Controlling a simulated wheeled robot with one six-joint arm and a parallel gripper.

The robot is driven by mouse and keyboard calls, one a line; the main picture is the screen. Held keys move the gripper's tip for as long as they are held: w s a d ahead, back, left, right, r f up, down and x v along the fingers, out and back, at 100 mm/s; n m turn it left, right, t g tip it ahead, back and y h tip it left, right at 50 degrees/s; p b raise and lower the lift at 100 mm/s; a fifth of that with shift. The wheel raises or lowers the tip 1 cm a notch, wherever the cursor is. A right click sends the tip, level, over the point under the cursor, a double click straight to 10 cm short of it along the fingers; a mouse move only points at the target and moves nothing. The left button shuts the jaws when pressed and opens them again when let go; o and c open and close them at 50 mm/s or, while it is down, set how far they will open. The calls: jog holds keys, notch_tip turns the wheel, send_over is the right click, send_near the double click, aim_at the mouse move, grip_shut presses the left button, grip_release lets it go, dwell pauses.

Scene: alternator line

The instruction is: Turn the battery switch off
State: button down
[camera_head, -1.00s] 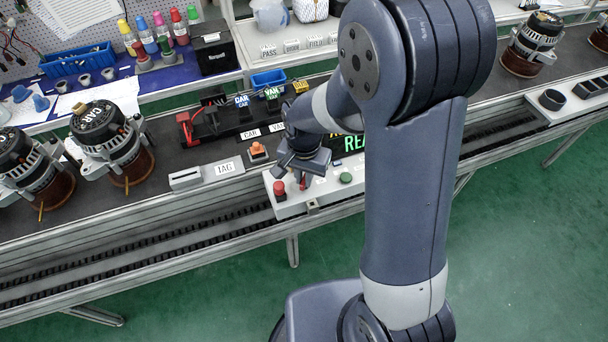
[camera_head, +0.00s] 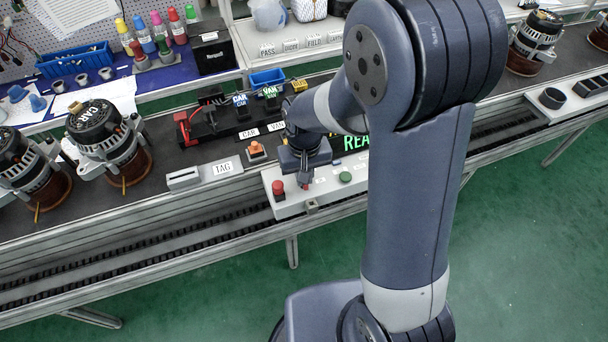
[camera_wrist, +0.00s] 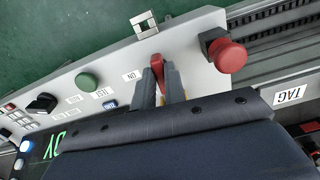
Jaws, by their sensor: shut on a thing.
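The battery switch is a red lever (camera_wrist: 156,63) on the light grey control panel (camera_wrist: 206,81), beside a label that reads ON. In the wrist view my gripper (camera_wrist: 161,82) has one finger on each side of the lever and is shut on it. The lever's far end shows past the fingertips. In the head view my gripper (camera_head: 305,179) points down at the panel, between the red mushroom button and the green button, and mostly hides the switch.
A red mushroom button (camera_wrist: 229,54) stands close beside the gripper. A green button (camera_wrist: 87,81) and a black knob (camera_wrist: 42,103) are on the other side. A TAG block (camera_head: 222,168) and an orange button (camera_head: 256,149) sit nearby on the bench. Alternators (camera_head: 108,140) stand at left.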

jog(key=shift+n, duration=0.5)
jog(key=c, duration=1.5)
grip_release()
jog(key=shift+o, duration=0.2)
jog(key=shift+r, duration=0.1)
notch_tip(320, 180, up, 11)
jog(key=shift+f, duration=0.3)
notch_tip(320, 180, down, 11)
jog(key=shift+r, duration=0.2)
